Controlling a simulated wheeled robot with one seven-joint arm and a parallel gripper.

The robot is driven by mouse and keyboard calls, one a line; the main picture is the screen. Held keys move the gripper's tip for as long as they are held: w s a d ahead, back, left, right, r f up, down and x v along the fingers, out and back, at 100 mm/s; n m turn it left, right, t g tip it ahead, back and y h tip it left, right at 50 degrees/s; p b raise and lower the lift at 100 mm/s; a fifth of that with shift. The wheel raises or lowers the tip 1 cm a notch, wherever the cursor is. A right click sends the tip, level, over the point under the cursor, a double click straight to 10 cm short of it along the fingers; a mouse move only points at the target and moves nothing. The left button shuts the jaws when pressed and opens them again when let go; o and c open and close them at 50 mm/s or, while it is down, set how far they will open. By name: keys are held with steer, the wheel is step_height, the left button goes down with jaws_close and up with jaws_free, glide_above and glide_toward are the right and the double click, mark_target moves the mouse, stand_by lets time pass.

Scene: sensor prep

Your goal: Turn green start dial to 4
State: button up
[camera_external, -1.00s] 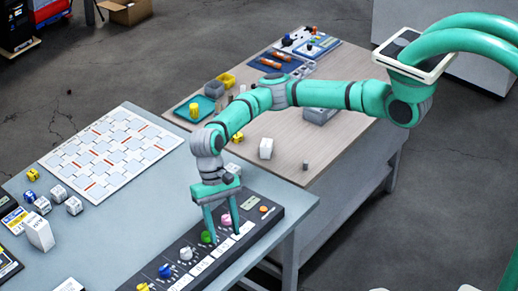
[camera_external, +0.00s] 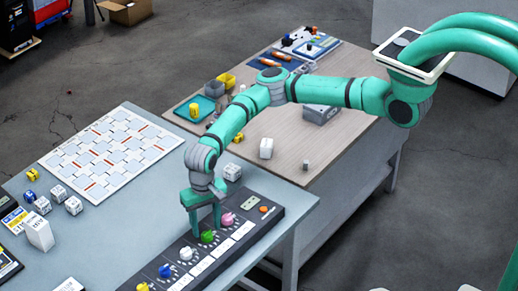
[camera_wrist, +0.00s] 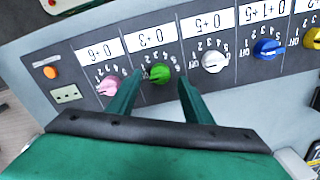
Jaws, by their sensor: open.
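The green dial (camera_external: 208,237) sits on a dark control panel (camera_external: 266,222) between a pink dial (camera_external: 228,218) and a white dial (camera_external: 186,253). My gripper (camera_external: 206,233) is low over the panel at the green dial, open and pointing down. In the wrist view the green dial (camera_wrist: 160,73) lies between the tips of my two fingers (camera_wrist: 160,78), with a gap on each side. I cannot tell whether the tips are level with the dial. Numbers are printed around it, with a "0 ÷ 3" label beside it; its exact setting is too small to read.
Blue (camera_wrist: 267,49) and yellow (camera_wrist: 312,38) dials continue along the panel. An orange button (camera_wrist: 50,72) is at its other end. White blocks (camera_external: 40,234) and a patterned board (camera_external: 110,152) lie on the grey table. A wooden table (camera_external: 285,150) stands behind.

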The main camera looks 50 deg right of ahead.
mark_target(207, 235)
steer(key=shift+f, duration=1.2)
steer(key=c, duration=1.1)
steer(key=shift+o, duration=0.2)
